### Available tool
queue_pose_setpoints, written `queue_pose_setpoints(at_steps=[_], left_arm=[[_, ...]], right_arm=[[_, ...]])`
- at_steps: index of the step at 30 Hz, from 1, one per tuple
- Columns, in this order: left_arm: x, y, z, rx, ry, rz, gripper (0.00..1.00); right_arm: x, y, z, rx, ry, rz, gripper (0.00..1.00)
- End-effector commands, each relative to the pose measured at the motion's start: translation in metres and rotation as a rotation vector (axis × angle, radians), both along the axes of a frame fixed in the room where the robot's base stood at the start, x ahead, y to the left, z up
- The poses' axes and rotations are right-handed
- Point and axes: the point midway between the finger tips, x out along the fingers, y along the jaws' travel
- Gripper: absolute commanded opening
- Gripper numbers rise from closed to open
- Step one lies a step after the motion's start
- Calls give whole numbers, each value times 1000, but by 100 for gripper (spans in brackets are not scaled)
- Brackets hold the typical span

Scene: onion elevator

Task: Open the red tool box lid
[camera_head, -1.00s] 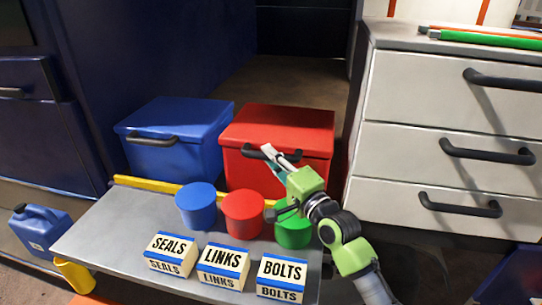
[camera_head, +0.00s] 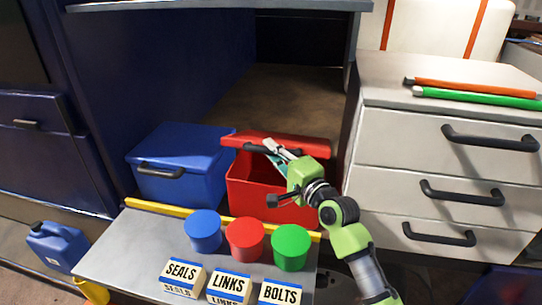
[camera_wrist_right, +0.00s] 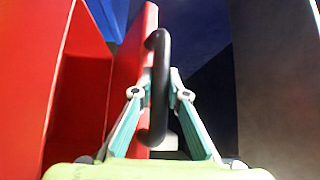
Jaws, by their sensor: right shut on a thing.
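The red tool box (camera_head: 250,196) stands behind the grey tray, beside the blue box. Its lid (camera_head: 310,145) is tilted up at the front, with a dark gap between lid and body. My right gripper (camera_head: 272,150) is shut on the black lid handle (camera_head: 258,149) at the front of the lid. In the right wrist view, the two fingers of my right gripper (camera_wrist_right: 161,85) close around the dark handle (camera_wrist_right: 158,95), with the red lid (camera_wrist_right: 132,75) and the box wall (camera_wrist_right: 25,70) to the left. My left gripper is not in view.
A blue box (camera_head: 178,150) with its lid shut stands to the left. Blue, red and green cups (camera_head: 245,240) and label blocks sit on the grey tray (camera_head: 130,255) in front. A drawer cabinet (camera_head: 445,150) stands close on the right. A shelf edge (camera_head: 215,5) hangs above.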

Motion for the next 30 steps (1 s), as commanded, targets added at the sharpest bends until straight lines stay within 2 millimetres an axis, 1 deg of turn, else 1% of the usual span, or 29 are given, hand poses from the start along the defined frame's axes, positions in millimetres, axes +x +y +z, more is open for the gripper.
queue_pose_setpoints(at_steps=[1, 6, 9, 16, 28, 29, 30], left_arm=[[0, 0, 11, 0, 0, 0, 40], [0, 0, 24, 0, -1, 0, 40], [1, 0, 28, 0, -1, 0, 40], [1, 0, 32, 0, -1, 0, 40], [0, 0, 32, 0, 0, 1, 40], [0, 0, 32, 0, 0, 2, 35], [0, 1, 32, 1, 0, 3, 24]], right_arm=[[3, -1, 19, 2, -9, 0, 0], [14, -4, 40, 2, -8, 0, 0], [20, -6, 48, 3, -8, 0, 0], [25, -8, 57, 2, -8, 0, 0], [26, -8, 57, 1, -7, 0, 0], [26, -8, 57, 1, -7, 0, 0], [26, -8, 57, 2, -7, 0, 0]])
